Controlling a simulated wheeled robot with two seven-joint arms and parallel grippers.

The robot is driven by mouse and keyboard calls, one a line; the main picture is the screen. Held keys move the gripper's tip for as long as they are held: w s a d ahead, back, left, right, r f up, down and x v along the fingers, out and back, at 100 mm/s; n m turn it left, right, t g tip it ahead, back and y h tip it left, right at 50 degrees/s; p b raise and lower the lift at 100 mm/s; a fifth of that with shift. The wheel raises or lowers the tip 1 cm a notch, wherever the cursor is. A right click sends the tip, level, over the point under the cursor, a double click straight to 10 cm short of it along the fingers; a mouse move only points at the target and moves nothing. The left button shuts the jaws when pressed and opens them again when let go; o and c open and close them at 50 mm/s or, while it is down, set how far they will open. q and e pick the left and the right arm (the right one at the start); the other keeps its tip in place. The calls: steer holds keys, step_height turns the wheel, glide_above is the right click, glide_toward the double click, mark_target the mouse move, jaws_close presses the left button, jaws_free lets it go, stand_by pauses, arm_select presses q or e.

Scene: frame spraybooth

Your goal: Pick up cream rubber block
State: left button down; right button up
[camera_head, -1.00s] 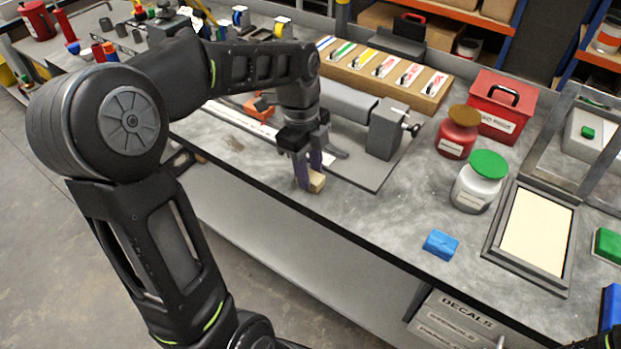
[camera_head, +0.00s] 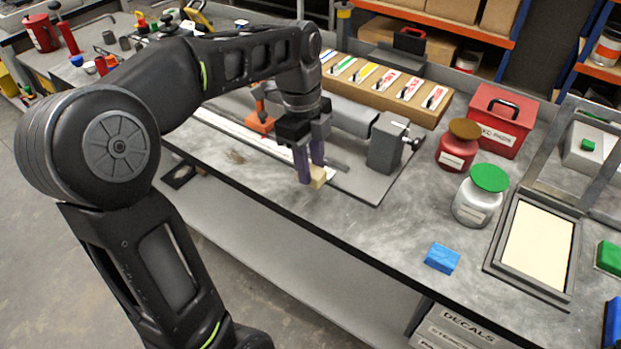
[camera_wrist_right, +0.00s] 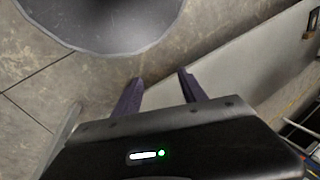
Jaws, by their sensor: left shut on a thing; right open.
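The cream rubber block (camera_head: 319,177) is between the fingertips of my left gripper (camera_head: 311,174) in the head view. The left gripper is shut on it, pointing down over the front part of the grey workbench (camera_head: 385,228). I cannot tell for sure whether the block is clear of the bench top. My right gripper (camera_wrist_right: 158,88) shows in the right wrist view with its two fingers apart and nothing between them. It is away from the bench top, over the floor.
A blue block (camera_head: 441,258) lies near the bench's front edge. A white jar with a green lid (camera_head: 477,198), a red jar (camera_head: 457,150), a red box (camera_head: 499,122) and a framed cream panel (camera_head: 537,246) stand to the right. A grey vise-like fixture (camera_head: 385,143) is close beside the left gripper.

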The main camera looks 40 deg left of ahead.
mark_target(314, 171)
arm_select(q)
step_height(314, 171, up, 4)
steer(key=shift+r+p, duration=0.2)
steer(key=shift+p, duration=0.4)
steer(key=c, duration=1.6)
jaws_free()
jaws_close()
